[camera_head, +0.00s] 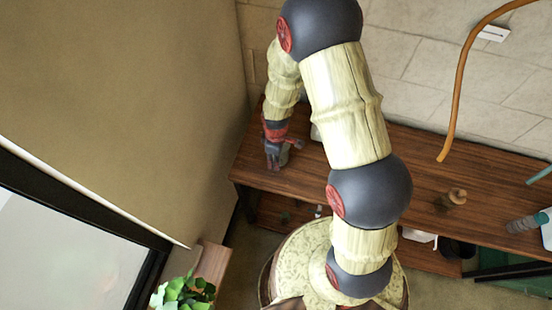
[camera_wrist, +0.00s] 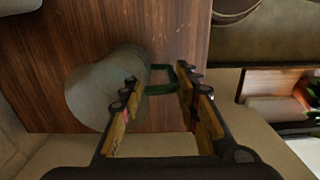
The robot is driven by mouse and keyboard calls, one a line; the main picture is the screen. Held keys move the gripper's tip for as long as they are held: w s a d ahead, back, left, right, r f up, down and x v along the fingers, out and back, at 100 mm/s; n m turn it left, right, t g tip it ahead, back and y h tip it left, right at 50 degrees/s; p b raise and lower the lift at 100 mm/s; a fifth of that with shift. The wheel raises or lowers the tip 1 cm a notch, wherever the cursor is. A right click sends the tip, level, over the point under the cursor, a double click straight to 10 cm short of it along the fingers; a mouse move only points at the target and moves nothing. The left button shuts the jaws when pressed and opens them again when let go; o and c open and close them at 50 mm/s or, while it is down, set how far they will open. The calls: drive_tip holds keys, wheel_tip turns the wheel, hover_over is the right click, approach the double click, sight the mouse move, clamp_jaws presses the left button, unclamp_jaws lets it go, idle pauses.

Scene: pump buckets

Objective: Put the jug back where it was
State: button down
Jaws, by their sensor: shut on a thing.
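The jug (camera_wrist: 88,95) is a pale grey round vessel with a dark green handle (camera_wrist: 158,89) on its right side in the wrist view. It is over the wooden bench top (camera_wrist: 60,40); I cannot tell whether it touches the wood. My gripper (camera_wrist: 157,80) has its fingers around the handle and is shut on it, with the left finger beside the jug's wall. In the head view my gripper (camera_head: 279,152) is low over the left end of the bench (camera_head: 252,170). The jug is mostly hidden there by my gripper.
A small wooden knob-like object (camera_head: 457,196) stands on the bench to the right. An orange hose (camera_head: 459,85) hangs above it. A ribbed grey item (camera_head: 522,224) lies at the far right. The wall (camera_head: 170,90) is close on the left; a green plant (camera_head: 183,294) is below.

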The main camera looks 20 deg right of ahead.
drive_tip(key=c, duration=1.3)
unclamp_jaws()
drive_tip(key=shift+f, duration=0.1)
drive_tip(key=s+d+r+m+t+p, duration=0.1)
drive_tip(key=s+r+m, duration=0.1)
drive_tip(key=r, duration=1.3)
drive_tip(key=s+d+r+m+t+p, duration=0.1)
drive_tip(key=s+r+m+t, duration=0.15)
drive_tip(key=r, duration=1.25)
drive_tip(key=s+r+m, duration=0.2)
drive_tip(key=s+r, duration=0.2)
drive_tip(key=s+r+m+t, duration=0.1)
drive_tip(key=s+r+m, duration=0.1)
drive_tip(key=s+r, duration=0.2)
drive_tip(key=s+d+r+m+t, duration=0.1)
drive_tip(key=s+r+m, duration=0.1)
drive_tip(key=s+r, duration=0.2)
drive_tip(key=shift+s+r+m, duration=0.25)
drive_tip(key=shift+r+m, duration=0.1)
wheel_tip(320, 180, down, 9)
drive_tip(key=b, duration=0.9)
drive_tip(key=shift+f, duration=0.1)
